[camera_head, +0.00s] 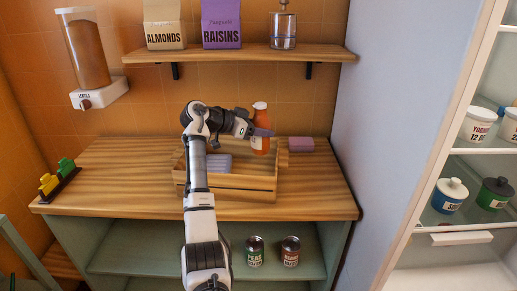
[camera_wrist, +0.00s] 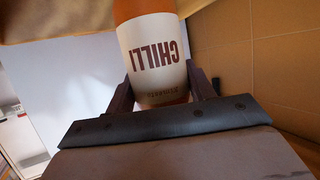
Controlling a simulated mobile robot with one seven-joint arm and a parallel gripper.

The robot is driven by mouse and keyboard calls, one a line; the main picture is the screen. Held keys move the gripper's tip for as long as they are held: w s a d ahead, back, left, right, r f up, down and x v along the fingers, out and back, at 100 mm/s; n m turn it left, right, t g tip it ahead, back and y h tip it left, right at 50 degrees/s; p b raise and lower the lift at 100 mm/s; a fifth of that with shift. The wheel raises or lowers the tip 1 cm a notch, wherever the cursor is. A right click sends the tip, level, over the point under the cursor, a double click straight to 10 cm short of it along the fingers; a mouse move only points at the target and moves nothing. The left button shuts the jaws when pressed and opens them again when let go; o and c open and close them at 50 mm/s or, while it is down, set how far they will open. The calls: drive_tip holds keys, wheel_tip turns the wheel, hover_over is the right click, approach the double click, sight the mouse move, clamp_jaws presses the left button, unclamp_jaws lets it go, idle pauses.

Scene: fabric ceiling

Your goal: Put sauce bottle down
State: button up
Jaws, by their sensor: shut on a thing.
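An orange sauce bottle (camera_head: 260,130) with a white cap stands upright in the head view, over the wooden crate (camera_head: 245,190) on the counter. My gripper (camera_head: 262,133) is shut on it from the left. In the wrist view the bottle (camera_wrist: 155,60) has a white label reading CHILLI, seen upside down. The fingers of my gripper (camera_wrist: 157,92) are on both sides of the bottle.
A grey-purple block (camera_head: 218,163) is in the crate. A pink box (camera_head: 301,144) lies on the wooden counter (camera_head: 320,195) to the right. A shelf (camera_head: 240,53) with boxes and a jar hangs above. The counter's right side is clear.

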sight(260, 151)
wheel_tip(260, 151, down, 8)
drive_tip(key=shift+f+p, duration=0.1)
drive_tip(key=shift+p, duration=0.85)
drive_tip(key=o, duration=0.9)
drive_tip(key=shift+f, duration=0.1)
